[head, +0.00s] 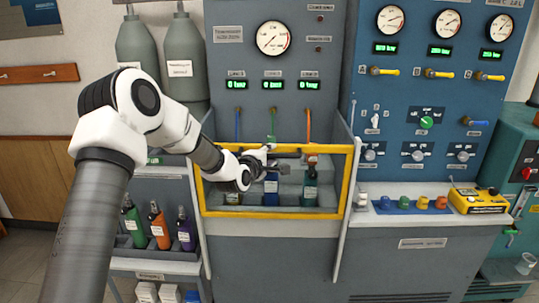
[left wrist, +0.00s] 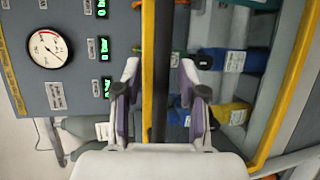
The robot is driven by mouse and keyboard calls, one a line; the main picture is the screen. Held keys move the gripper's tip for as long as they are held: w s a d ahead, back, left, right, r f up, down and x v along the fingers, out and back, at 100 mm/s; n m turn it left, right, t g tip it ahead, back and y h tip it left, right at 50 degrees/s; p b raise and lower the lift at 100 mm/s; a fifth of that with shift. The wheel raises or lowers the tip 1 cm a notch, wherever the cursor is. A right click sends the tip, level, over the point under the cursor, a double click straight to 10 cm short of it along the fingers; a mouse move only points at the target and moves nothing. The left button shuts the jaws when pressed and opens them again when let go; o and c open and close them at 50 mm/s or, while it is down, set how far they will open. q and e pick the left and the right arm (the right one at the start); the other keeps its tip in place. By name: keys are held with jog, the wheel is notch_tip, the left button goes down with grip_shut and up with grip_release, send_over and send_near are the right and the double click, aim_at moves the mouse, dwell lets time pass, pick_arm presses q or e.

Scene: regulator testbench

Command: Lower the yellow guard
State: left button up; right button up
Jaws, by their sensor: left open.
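The yellow guard (head: 347,185) is a rectangular frame standing in front of the bottle bay of the middle bench. Its top bar also shows in the left wrist view (left wrist: 148,30), running upright through the turned picture. My left gripper (head: 268,156) is at the middle of this top bar. In the left wrist view its open fingers (left wrist: 160,82) lie one on each side of the bar, apart from it. I cannot tell how deep the bar sits between them. The guard's lower bar (left wrist: 290,90) is at the right there. My right gripper is out of view.
Bottles, including a blue-labelled one (head: 271,188) and a dark one (head: 310,186), stand behind the guard. A pressure gauge (head: 272,38) is above. A bottle rack (head: 158,253) stands left. A yellow device (head: 479,201) sits on the right bench ledge.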

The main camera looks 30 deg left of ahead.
pick_arm(q)
jog(key=shift+s, duration=0.1)
jog(key=shift+f, duration=0.1)
grip_shut()
notch_tip(320, 180, down, 29)
jog(key=b, duration=2.3)
jog(key=shift+f, duration=0.15)
grip_release()
jog(key=v, duration=1.2)
